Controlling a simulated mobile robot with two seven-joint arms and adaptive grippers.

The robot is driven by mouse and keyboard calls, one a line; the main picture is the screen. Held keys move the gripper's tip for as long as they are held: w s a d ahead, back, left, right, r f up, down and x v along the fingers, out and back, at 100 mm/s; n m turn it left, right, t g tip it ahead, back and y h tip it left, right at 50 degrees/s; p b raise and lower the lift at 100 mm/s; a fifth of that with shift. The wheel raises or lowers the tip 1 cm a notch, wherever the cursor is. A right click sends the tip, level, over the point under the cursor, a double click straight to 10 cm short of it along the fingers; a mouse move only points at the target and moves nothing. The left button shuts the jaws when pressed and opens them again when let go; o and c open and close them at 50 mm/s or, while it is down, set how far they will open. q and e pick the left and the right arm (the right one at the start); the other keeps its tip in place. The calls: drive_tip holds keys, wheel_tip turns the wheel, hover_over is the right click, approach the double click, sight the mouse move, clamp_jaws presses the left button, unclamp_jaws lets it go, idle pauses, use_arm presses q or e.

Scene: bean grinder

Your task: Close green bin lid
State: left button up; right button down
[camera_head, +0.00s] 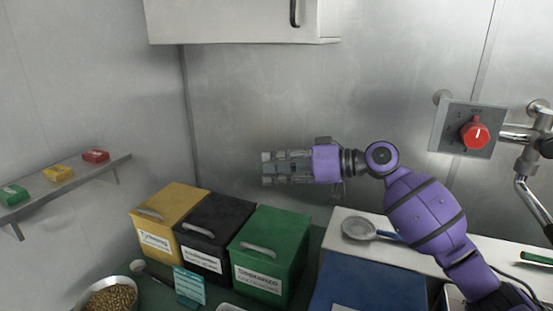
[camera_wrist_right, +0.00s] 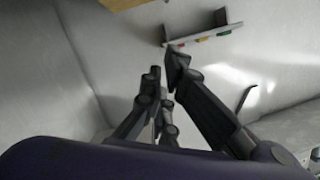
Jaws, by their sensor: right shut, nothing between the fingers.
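The green bin (camera_head: 267,262) stands at the right end of a row of three bins on the counter, with a white label on its front. Its green lid (camera_head: 282,228) has a pale grey handle (camera_head: 257,247) and appears to lie flat across the top. My right gripper (camera_head: 267,168) is shut and empty, raised above and behind the bins and pointing left, clear of the lid. Its dark fingers also show in the wrist view (camera_wrist_right: 167,72). My left gripper is in neither view.
A black bin (camera_head: 215,225) and a yellow bin (camera_head: 172,207) stand left of the green one. A bowl of beans (camera_head: 110,298) and a teal sign (camera_head: 189,286) are in front. A blue surface (camera_head: 365,280) lies right. A cabinet (camera_head: 235,20) hangs above.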

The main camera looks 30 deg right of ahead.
drive_tip(key=s+a+f+n+h, duration=0.1)
drive_tip(key=s+a+f+n, duration=0.1)
drive_tip(key=s+a+f, duration=0.2)
drive_tip(key=shift+s+a+f+n+t+b, duration=0.4)
drive_tip(key=shift+a+f, duration=0.3)
drive_tip(key=shift+f, duration=0.55)
drive_tip(key=v, duration=0.7)
drive_tip(key=shift+d+r, duration=0.2)
